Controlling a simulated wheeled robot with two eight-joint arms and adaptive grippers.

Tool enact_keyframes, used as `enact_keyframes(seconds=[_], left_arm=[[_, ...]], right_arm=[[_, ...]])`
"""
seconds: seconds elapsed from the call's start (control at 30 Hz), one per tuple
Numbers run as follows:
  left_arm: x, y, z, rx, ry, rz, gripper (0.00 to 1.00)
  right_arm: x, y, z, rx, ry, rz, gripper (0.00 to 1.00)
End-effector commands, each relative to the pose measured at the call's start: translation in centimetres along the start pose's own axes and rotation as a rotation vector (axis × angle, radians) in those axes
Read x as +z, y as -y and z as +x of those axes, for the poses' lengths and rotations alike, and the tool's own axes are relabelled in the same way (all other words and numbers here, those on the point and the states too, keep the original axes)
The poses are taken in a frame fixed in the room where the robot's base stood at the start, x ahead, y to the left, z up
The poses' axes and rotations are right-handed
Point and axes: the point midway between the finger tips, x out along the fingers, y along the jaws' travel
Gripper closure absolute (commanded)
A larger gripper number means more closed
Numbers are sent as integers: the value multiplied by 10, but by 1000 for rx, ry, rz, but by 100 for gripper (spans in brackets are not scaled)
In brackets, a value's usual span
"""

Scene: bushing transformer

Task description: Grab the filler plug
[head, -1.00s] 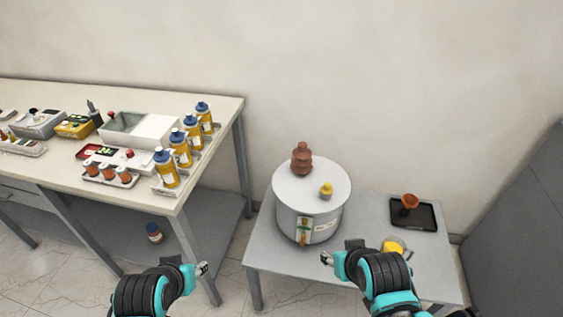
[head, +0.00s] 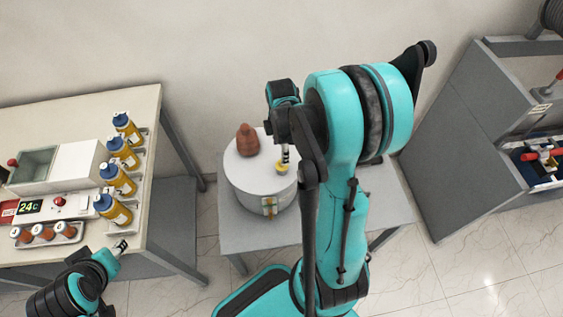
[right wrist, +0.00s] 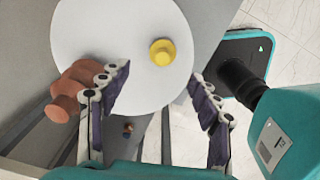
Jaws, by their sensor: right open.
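The yellow filler plug (head: 282,169) sits on the white top of the round transformer tank (head: 262,190). In the right wrist view the plug (right wrist: 162,52) lies ahead of my right gripper (right wrist: 160,74), roughly between the lines of its two fingers. The fingers are spread wide with nothing between them. In the head view my right gripper (head: 286,154) is over the tank, close to the plug and partly hiding it. A brown bushing (head: 248,140) stands on the tank lid; it also shows beside the left finger in the right wrist view (right wrist: 82,85). My left gripper (head: 120,247) is by the bench's front edge, too small to read.
The tank stands on a grey table (head: 245,237). The bench at left holds several blue-capped yellow bottles (head: 115,180) and a white box (head: 76,165). A grey cabinet (head: 465,150) stands at the right. My right arm hides much of the table's right part.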

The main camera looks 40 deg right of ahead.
Motion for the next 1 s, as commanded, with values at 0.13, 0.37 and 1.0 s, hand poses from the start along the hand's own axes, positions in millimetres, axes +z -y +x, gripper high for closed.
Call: enact_keyframes(seconds=[0.13,0.37,1.0], left_arm=[[5,0,7,0,0,0,60],[11,0,16,0,0,0,60],[19,0,26,0,0,0,60]], right_arm=[[1,0,20,-2,0,-8,37],[3,2,43,-1,0,-6,37],[4,3,75,0,0,-6,84]])
